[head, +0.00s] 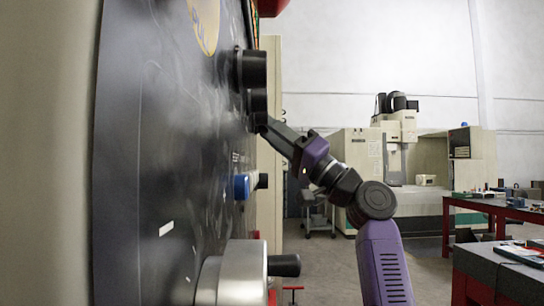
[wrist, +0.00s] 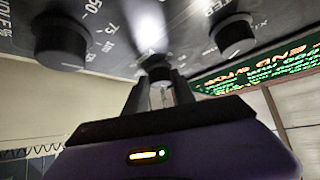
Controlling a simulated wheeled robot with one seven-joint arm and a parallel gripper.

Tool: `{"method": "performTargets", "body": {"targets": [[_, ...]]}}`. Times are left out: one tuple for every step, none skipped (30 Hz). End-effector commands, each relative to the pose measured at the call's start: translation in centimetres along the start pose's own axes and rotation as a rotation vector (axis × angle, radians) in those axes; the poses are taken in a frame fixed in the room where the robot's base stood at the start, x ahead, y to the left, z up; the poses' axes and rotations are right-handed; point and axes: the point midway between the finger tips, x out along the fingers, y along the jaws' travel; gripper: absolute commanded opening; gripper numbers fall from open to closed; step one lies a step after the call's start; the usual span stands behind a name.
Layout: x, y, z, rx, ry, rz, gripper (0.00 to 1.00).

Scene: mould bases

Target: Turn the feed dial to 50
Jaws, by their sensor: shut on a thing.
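A dark control panel (head: 165,160) stands upright on the left in the head view and spans the top of the wrist view. In the wrist view my gripper (wrist: 158,80) is shut on a small black dial (wrist: 154,62), with a finger on each side of it. In the head view my gripper (head: 265,124) meets the panel side-on just below a black knob (head: 258,102); its fingers hide the held part. The dial's label and pointer cannot be read, so I cannot confirm it is the feed dial.
Black knobs flank the held dial at left (wrist: 62,42) and right (wrist: 236,36); numbers 50 and 75 show beside the left one. A blue knob (head: 241,187) and a large silver handwheel (head: 236,273) sit lower. A red bench (head: 488,207) stands at right.

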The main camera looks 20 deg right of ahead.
Motion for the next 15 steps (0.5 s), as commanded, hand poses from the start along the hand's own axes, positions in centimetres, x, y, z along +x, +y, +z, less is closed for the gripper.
{"method": "performTargets", "body": {"targets": [[-0.19,0.35,0.58,-0.018,-0.002,-0.024,0.00],[-0.14,0.36,0.59,-0.031,-0.003,-0.037,0.00],[-0.11,0.38,0.56,-0.047,-0.002,-0.055,0.00],[-0.11,0.40,0.50,-0.061,-0.001,-0.069,0.00],[-0.07,0.41,0.48,-0.075,-0.002,-0.083,0.00],[-0.04,0.46,0.47,-0.093,-0.002,-0.103,0.00],[0.00,0.43,0.39,-0.109,-0.001,-0.118,0.00],[0.07,0.45,0.42,-0.125,-0.002,-0.134,0.00],[0.12,0.48,0.35,-0.145,-0.001,-0.157,0.00],[0.19,0.46,0.29,-0.162,-0.002,-0.175,0.00],[0.22,0.50,0.23,-0.180,-0.002,-0.192,0.00],[0.33,0.47,0.11,-0.204,-0.001,-0.217,0.00],[0.41,0.44,0.03,-0.222,-0.001,-0.236,0.00],[0.49,0.44,0.01,-0.241,-0.002,-0.255,0.00],[0.59,0.39,-0.12,-0.265,-0.002,-0.280,0.00]]}}
